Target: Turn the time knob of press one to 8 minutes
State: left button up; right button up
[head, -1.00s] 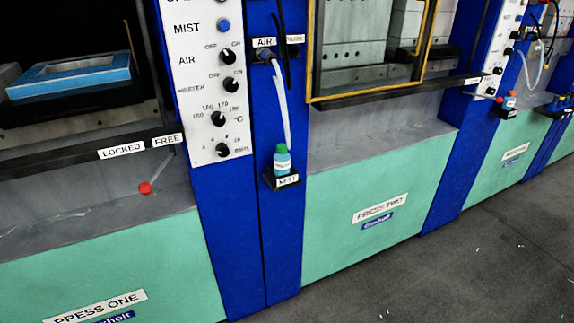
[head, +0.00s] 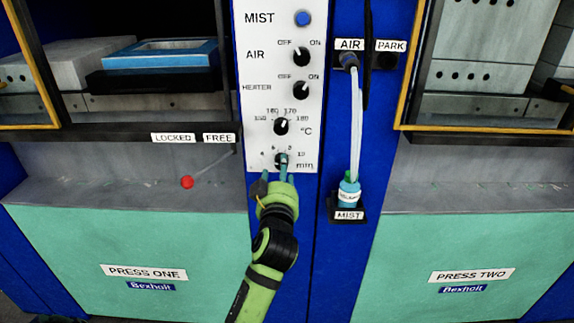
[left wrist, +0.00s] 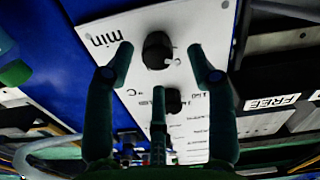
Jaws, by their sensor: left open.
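The time knob (head: 280,160) of press one is the lowest knob on the white panel, beside the "min" label, with a 4 to 10 scale. My left gripper (head: 276,170) is at it from below, its fingers partly covering the knob in the head view. In the left wrist view the black time knob (left wrist: 157,49) lies between the open fingertips (left wrist: 163,58), with gaps on both sides. Its pale mark points to the lower right of that picture; the exact number cannot be read.
Just above sits the temperature knob (head: 281,126), then the heater knob (head: 301,90) and air knob (head: 301,56). A mist bottle (head: 349,192) with a pale hose stands right of the panel. A red-ended lever (head: 187,182) sticks out at the left.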

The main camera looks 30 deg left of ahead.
pick_arm(q)
jog(key=x, duration=0.2)
jog(key=shift+w+a, duration=0.1)
jog(key=shift+w, duration=0.3)
pick_arm(e)
jog(key=shift+w+d+r, duration=0.15)
jog(key=shift+w+r, duration=0.1)
jog(key=shift+w, duration=0.2)
pick_arm(q)
grip_shut()
pick_arm(e)
jog(key=shift+d, duration=0.25)
pick_arm(q)
jog(key=shift+m+p, duration=0.4)
jog(key=shift+m, duration=0.1)
pick_arm(e)
jog(key=shift+r, duration=0.25)
pick_arm(q)
jog(key=shift+s+f+m+p, duration=0.1)
jog(key=shift+m+p, duration=1.85)
jog(key=shift+m, duration=2.25)
jog(key=shift+f+m+p, duration=0.1)
jog(key=shift+m+p, duration=1.8)
jog(key=shift+m, duration=2.3)
pick_arm(e)
notch_tip(320, 180, up, 8)
jog(key=shift+a+f, duration=0.15)
